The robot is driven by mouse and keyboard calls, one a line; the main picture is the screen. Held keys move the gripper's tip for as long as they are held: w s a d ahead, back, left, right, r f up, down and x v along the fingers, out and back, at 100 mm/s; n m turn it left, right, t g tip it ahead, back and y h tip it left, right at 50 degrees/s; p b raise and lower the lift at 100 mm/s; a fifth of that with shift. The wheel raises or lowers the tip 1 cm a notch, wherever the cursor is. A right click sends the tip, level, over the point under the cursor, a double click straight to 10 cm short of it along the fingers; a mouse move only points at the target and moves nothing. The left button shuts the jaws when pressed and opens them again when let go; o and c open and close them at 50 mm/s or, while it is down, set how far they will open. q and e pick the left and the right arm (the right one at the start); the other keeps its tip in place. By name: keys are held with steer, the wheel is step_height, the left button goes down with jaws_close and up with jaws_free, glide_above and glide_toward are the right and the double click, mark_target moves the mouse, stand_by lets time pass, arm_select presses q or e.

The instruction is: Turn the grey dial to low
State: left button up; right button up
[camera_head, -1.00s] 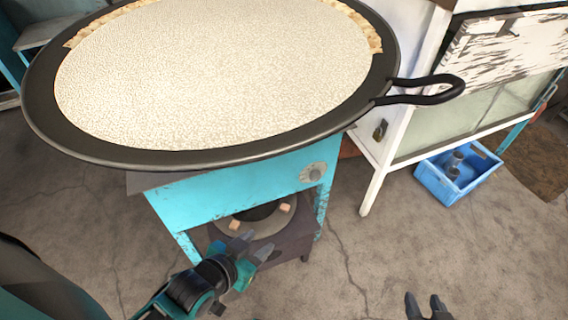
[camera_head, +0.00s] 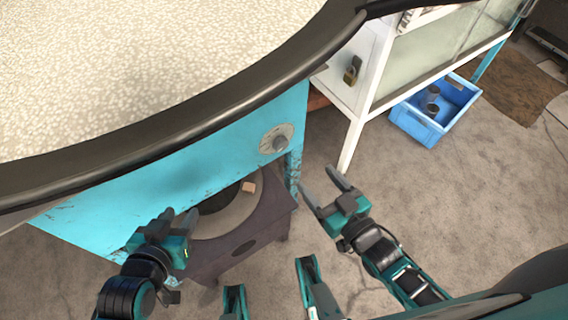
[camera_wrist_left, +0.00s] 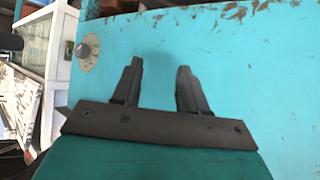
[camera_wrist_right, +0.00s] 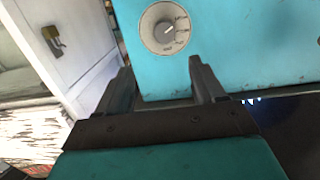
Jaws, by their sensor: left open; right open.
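The grey dial (camera_head: 278,142) sits on a round pale plate at the right end of the turquoise stove front (camera_head: 120,205). In the right wrist view the dial (camera_wrist_right: 168,29) shows with markings on its right side, too small to read surely. My right gripper (camera_head: 326,186) is open and empty, below and right of the dial, apart from it. In the right wrist view its fingers (camera_wrist_right: 160,78) point toward the panel just below the dial. My left gripper (camera_head: 177,220) is open and empty in front of the panel, left of the dial, which also shows in the left wrist view (camera_wrist_left: 82,50).
A dark burner stand (camera_head: 245,235) is below. A white cabinet (camera_head: 362,100) with a padlock (camera_head: 351,70) and a blue crate (camera_head: 418,128) stand right. Floor lies clear between them.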

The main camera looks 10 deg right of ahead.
mark_target(283, 147)
steer(key=shift+t+y, duration=0.3)
steer(key=shift+y, duration=0.2)
steer(key=b+x, duration=0.1)
steer(key=x, duration=0.3)
steer(key=f+b+x, duration=0.1)
steer(key=b+x, duration=0.1)
steer(key=x, duration=0.2)
steer(key=f+b+x, duration=0.1)
steer(key=x, duration=0.3)
steer(key=shift+w+a+f+b, duration=0.1)
steer(key=shift+a+b, duration=0.15)
steer(key=shift+b, duration=0.1)
arm_select(q)
steer(key=f, duration=0.1)
steer(key=d+f, duration=0.1)
steer(key=f, duration=0.1)
steer(key=shift+w+d+f, duration=0.15)
steer(key=shift+w+d, duration=0.1)
arm_select(e)
steer(key=shift+w+a, duration=0.15)
steer(key=shift+w, duration=0.2)
steer(key=c, duration=1)
arm_select(q)
steer(key=shift+a+h, duration=0.15)
steer(key=shift+h, duration=0.15)
arm_select(e)
steer(key=shift+c, duration=0.2)
